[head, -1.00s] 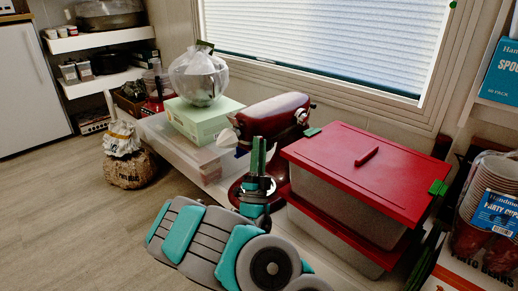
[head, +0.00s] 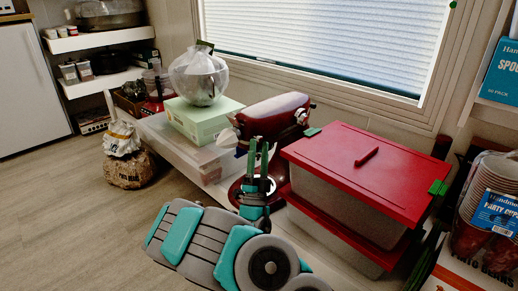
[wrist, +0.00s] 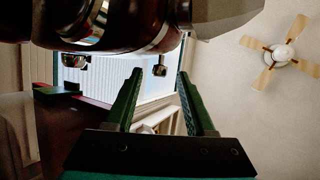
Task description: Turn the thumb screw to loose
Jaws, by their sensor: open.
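A dark red stand mixer (head: 272,112) stands on the low bench by the window. In the head view, small silver knobs (head: 302,116) show at its right end. My gripper (head: 259,144) is in front of the mixer, fingers pointing up. In the wrist view, the underside of the mixer head (wrist: 125,22) spans the top. I cannot tell how far the knob is from the tips.
Red-lidded bins (head: 365,170) are stacked right of the mixer. A green box (head: 203,120) with a bagged bowl (head: 198,75) on top sits left, on a clear bin (head: 178,146). Sacks (head: 128,170) stand on the floor. The floor at left is open.

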